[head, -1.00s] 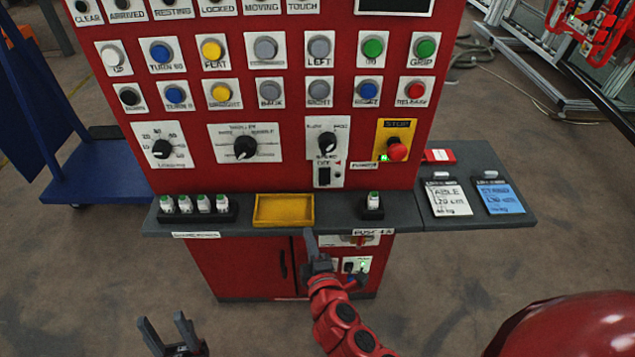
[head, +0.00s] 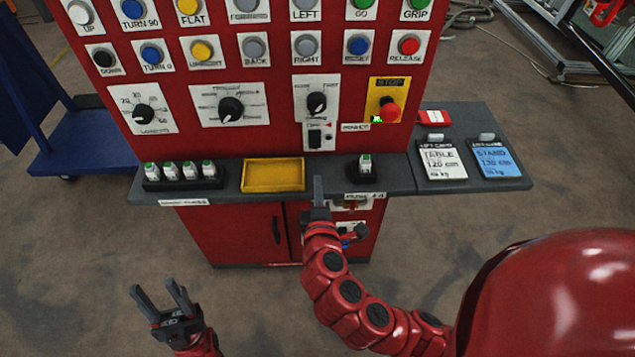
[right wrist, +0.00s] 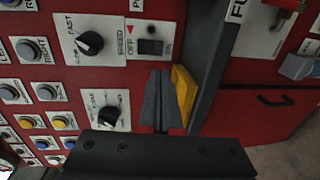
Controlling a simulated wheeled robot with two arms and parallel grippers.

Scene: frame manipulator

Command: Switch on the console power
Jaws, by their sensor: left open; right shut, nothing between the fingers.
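The red console (head: 270,145) stands ahead with its labelled panel facing me. A small black rocker switch (head: 315,138) sits below the speed knob (head: 316,103), with a POWER label (head: 355,127) to its right. In the right wrist view the rocker (right wrist: 151,47) is beside an OFF mark, and its position is not clear. My right gripper (head: 319,182) is shut and empty, in front of the shelf edge below the rocker. Its closed fingers (right wrist: 158,90) are apart from the rocker in the right wrist view. My left gripper (head: 160,286) is open and empty, low at the left.
The grey shelf (head: 225,190) juts out below the panel and holds a yellow tray (head: 273,176), a rack of small bottles (head: 183,175) and a single bottle (head: 365,166). A red stop button (head: 390,109) is right of the rocker. Below is a fuse panel (head: 350,204).

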